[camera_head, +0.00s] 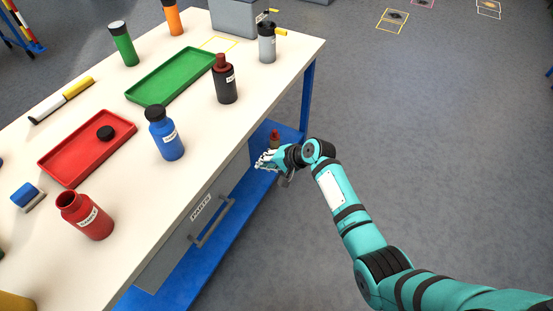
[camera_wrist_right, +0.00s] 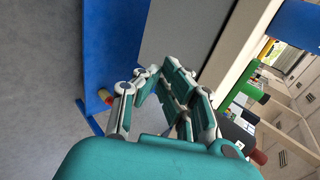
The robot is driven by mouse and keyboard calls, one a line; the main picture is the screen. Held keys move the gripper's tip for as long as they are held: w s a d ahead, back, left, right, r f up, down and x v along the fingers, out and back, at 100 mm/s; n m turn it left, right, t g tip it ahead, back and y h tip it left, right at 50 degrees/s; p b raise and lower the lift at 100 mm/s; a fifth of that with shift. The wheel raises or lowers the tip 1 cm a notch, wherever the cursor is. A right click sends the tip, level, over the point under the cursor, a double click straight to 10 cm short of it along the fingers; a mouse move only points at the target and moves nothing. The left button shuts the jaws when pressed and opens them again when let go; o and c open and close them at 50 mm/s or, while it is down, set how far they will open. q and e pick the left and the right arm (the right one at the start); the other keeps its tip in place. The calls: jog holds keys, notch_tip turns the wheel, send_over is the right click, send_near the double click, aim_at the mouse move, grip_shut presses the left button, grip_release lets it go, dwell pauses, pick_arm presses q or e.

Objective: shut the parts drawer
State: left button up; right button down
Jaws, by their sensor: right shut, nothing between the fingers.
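The parts drawer (camera_head: 178,240) is a grey front under the white tabletop, with a "PARTS" label and a grey bar handle (camera_head: 212,222). No clear gap shows between its front and the table, so I cannot tell how far it stands out. My right gripper (camera_head: 264,161) is shut and empty, near the drawer's far end and beyond the handle. I cannot tell whether it touches the front. In the right wrist view the shut fingers (camera_wrist_right: 160,76) are beside a grey panel (camera_wrist_right: 185,35). My left gripper is not in view.
The tabletop (camera_head: 125,205) carries a blue bottle (camera_head: 165,136), a black bottle (camera_head: 225,82), an open red bottle (camera_head: 88,217), a red tray (camera_head: 70,172) and a green tray (camera_head: 150,91). A blue lower shelf (camera_head: 215,255) runs below the drawer.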

jog(key=shift+v, duration=2.65)
